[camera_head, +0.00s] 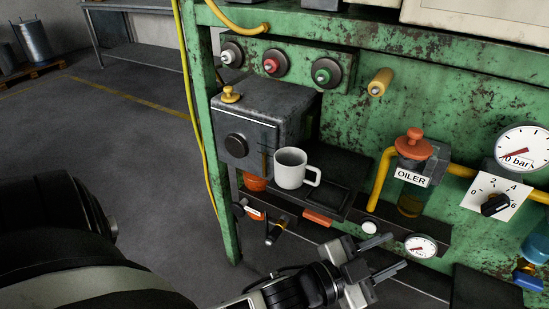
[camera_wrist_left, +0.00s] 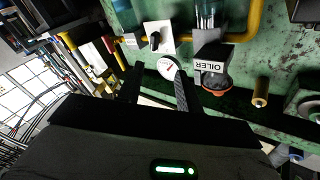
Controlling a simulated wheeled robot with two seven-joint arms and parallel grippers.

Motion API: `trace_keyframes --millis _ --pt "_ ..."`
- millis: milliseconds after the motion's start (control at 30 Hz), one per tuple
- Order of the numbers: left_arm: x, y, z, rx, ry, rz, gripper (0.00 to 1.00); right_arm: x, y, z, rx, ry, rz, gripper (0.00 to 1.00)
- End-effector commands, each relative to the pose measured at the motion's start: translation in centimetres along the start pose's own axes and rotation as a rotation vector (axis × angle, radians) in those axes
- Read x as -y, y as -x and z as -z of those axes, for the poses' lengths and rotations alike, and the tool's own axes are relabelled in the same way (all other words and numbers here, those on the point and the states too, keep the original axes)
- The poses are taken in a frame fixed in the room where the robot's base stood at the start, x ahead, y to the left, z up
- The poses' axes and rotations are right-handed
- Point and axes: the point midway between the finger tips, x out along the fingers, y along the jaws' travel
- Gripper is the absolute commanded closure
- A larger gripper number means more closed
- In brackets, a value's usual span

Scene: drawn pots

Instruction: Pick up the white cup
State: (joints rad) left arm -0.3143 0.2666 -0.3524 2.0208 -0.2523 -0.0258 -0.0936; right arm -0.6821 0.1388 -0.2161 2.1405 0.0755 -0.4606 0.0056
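The white cup (camera_head: 289,170) stands upright in the head view, on a dark ledge (camera_head: 345,172) of the green machine, in front of a grey box. Its opening faces up and its handle points right. My left gripper (camera_head: 398,251) is open and empty, below and to the right of the cup and well apart from it. In the left wrist view its two dark fingers (camera_wrist_left: 157,80) are spread, with nothing between them. The cup does not show in the wrist view. My right gripper is not in view.
The grey box (camera_head: 245,130) with a black knob is close behind and left of the cup. Right of it are a yellow pipe (camera_head: 380,180), the oiler (camera_head: 411,170) and gauges (camera_head: 421,246). A green post (camera_head: 205,140) stands left. Open floor lies further left.

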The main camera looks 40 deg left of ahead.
Motion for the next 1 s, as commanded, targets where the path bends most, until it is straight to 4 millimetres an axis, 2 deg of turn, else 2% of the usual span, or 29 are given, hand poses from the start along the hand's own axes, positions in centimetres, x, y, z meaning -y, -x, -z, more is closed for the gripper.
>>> trace_keyframes --millis 33,100,200,267,367,467,500,567,600,667,700,733,800,900,1000 --pt "1.1 -2.5 4.0 -0.201 -0.200 -0.006 0.64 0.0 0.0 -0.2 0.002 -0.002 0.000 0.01" --pt "1.1 -4.2 9.0 -0.468 -0.475 -0.029 0.64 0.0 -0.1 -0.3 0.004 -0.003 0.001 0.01" --pt "-0.3 -4.6 13.8 -0.829 -0.874 -0.098 0.64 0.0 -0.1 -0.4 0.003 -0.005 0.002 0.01" --pt "-1.4 -4.3 14.8 -1.028 -1.114 -0.169 0.64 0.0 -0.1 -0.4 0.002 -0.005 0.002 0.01" --pt "-1.8 -3.7 13.5 -1.313 -1.507 -0.353 0.64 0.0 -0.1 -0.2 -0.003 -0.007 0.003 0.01" --pt "1.1 -3.6 9.8 -1.514 -1.867 -0.639 0.64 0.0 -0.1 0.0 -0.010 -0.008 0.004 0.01" --pt "3.2 -3.6 8.1 -1.559 -1.990 -0.782 0.64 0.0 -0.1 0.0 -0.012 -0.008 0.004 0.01" --pt "7.1 -3.4 6.1 -1.589 -2.132 -1.001 0.64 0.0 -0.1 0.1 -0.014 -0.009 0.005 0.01" --pt "9.9 -3.2 5.1 -1.586 -2.203 -1.144 0.64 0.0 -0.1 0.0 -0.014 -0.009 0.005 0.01" --pt "14.1 -2.8 4.2 -1.555 -2.275 -1.356 0.64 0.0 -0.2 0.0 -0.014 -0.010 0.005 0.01" --pt "16.9 -2.3 3.9 -1.519 -2.304 -1.491 0.64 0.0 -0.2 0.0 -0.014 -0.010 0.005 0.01" --pt "18.8 -1.9 3.8 1.456 2.265 1.548 0.64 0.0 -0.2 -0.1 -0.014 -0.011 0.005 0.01" --pt "22.6 -0.8 3.9 1.330 2.177 1.652 0.64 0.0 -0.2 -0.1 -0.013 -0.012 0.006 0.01" --pt "25.8 0.3 4.2 1.223 2.099 1.748 0.64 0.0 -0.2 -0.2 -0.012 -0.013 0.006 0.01" --pt "26.6 0.9 3.6 1.185 2.065 1.789 0.64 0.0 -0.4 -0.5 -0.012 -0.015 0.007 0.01"
